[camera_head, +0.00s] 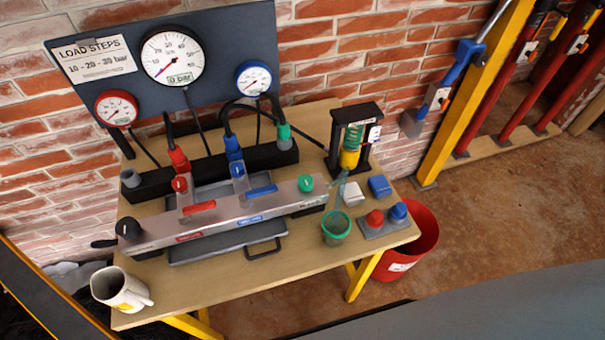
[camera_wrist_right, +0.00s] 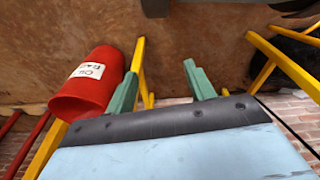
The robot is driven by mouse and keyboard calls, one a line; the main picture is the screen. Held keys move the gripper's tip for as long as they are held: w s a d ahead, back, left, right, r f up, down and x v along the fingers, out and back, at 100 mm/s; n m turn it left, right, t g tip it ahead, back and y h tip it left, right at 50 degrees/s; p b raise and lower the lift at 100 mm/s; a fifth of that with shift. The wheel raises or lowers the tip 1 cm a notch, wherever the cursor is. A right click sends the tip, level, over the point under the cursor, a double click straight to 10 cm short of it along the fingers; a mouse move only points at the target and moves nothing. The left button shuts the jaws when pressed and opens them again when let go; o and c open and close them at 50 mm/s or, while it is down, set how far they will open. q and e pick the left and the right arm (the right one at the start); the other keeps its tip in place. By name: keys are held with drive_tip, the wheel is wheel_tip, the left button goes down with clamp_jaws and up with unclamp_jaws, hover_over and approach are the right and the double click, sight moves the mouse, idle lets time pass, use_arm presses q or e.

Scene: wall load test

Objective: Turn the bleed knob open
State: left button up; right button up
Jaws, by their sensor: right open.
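A long grey manifold (camera_head: 150,238) lies across the wooden workbench. A black round knob (camera_head: 128,229) sits at its left end and a green round knob (camera_head: 306,183) near its right end. The print beside them is too small to read, so I cannot tell which is the bleed knob. A red lever (camera_head: 199,206) and a blue lever (camera_head: 262,191) stand between them. My right gripper (camera_wrist_right: 162,88) is open and empty in the right wrist view, with floor beyond its fingers. Neither gripper shows in the head view.
A panel with gauges (camera_head: 172,58) stands behind the bench (camera_head: 255,284). A mug (camera_head: 121,290), a green-rimmed cup (camera_head: 336,227) and a red and blue button box (camera_head: 384,222) stand along the bench. A red bin (camera_head: 420,240) is at its right; it also shows in the wrist view (camera_wrist_right: 85,90).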

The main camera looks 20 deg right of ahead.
drive_tip(key=w+a+r+t, duration=0.1)
drive_tip(key=w+r, duration=0.2)
drive_tip(key=r, duration=0.6)
drive_tip(key=w+a+r, duration=0.1)
drive_tip(key=w+r, duration=0.3)
drive_tip(key=r, duration=0.5)
drive_tip(key=w+a+r+t, duration=0.1)
drive_tip(key=w+r, duration=0.2)
drive_tip(key=r, duration=0.6)
drive_tip(key=w+a+r+n+g+y, duration=0.2)
drive_tip(key=w+a+r+n+y, duration=0.2)
drive_tip(key=w+a+r, duration=0.65)
wheel_tip(320, 180, up, 8)
drive_tip(key=g+h, duration=0.2)
drive_tip(key=h, duration=0.2)
hover_over(306, 180)
wheel_tip(306, 180, down, 13)
drive_tip(key=b, duration=0.3)
drive_tip(key=shift+f, duration=0.1)
drive_tip(key=shift+c, duration=0.3)
